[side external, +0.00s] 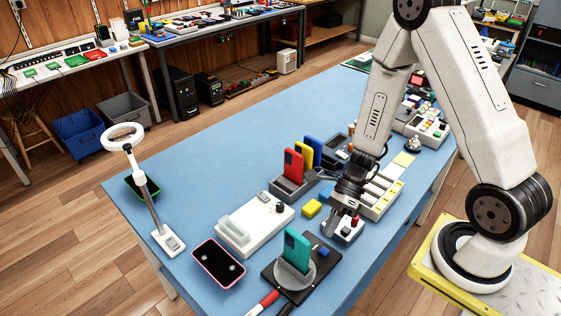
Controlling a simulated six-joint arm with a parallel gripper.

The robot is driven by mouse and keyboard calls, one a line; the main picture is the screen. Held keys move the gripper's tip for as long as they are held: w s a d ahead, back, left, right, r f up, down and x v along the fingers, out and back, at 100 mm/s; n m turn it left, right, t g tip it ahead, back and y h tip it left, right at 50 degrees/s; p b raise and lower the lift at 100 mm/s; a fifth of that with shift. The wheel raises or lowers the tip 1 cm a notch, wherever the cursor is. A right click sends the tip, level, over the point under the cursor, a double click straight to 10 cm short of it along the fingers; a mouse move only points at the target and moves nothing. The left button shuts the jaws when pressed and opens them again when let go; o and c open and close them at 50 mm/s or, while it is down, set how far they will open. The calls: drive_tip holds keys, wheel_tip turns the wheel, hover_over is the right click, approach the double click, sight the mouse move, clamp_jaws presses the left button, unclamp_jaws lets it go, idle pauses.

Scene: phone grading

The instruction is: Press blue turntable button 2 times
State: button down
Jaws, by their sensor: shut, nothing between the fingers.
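The turntable (307,277) is a grey disc on a black base near the front edge of the blue table. A teal phone (297,249) stands upright on the disc. The small blue button (323,251) sits on the base, to the right of the phone. My gripper (344,213) points down, shut and empty, above and slightly right of the blue button. It is over a small white box (343,232) with a red knob. I cannot tell whether the fingertips touch that box.
A rack (287,188) holds red, yellow and blue phones. A pink-edged phone (218,262), a ring lamp (169,240) and a red-handled tool (262,303) lie further left. The table's back left is clear.

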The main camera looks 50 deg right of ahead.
sight(327, 248)
drive_tip(key=shift+f, duration=2.5)
drive_tip(key=shift+f, duration=0.9)
idle(1.3)
drive_tip(key=shift+r, duration=3.4)
